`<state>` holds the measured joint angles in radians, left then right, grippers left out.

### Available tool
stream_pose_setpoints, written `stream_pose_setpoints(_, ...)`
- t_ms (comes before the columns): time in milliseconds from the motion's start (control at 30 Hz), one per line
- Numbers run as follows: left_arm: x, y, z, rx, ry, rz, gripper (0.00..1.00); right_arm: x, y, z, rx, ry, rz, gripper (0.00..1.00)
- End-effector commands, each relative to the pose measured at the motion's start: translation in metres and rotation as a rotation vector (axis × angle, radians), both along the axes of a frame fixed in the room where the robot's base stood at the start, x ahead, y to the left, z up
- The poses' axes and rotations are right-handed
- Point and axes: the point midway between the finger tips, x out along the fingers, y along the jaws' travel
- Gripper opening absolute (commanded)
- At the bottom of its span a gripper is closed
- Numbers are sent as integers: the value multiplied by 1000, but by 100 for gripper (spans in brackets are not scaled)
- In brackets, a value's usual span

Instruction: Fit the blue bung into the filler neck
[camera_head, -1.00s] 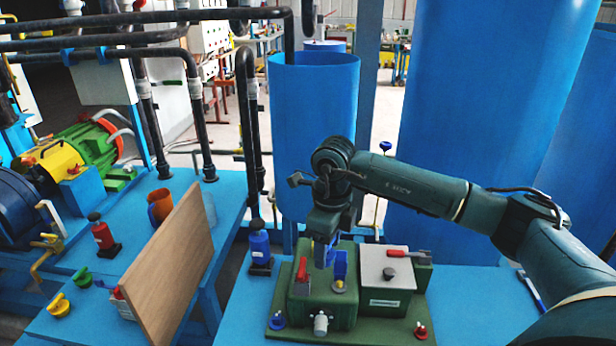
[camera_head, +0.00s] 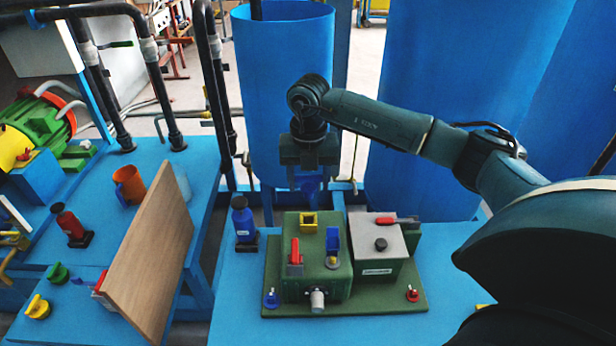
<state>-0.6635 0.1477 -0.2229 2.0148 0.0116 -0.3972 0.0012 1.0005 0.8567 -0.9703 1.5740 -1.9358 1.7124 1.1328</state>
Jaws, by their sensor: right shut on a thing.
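My right gripper (camera_head: 309,178) is shut on the blue bung (camera_head: 310,190), which shows below the jaws, partly hidden by them. It is held in the air behind and above the green autoclave body (camera_head: 316,274). A square yellow collar with a dark opening (camera_head: 308,223), which looks like the filler neck, stands on top of the body at the back. The bung is apart from it. A blue upright piece (camera_head: 333,240) stands on the body to the right of the collar. My left gripper is not in view.
A red lever (camera_head: 295,252) and a grey-lidded box (camera_head: 377,245) with a red handle are close by. A blue bottle (camera_head: 243,219) stands to the left. A wooden board (camera_head: 152,262) leans further left. A large blue tank (camera_head: 285,100) rises behind.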

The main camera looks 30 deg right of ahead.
Motion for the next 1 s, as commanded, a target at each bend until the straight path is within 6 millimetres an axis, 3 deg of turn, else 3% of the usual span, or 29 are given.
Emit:
stream_pose_setpoints(267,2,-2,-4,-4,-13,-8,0,0,0,-14,0,0,2,30)
stream_pose_setpoints(700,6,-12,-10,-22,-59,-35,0,0,0,-53,0,0,3,30)
stream_pose_setpoints(1000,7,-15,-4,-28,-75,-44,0,0,0,-58,0,0,3,30)
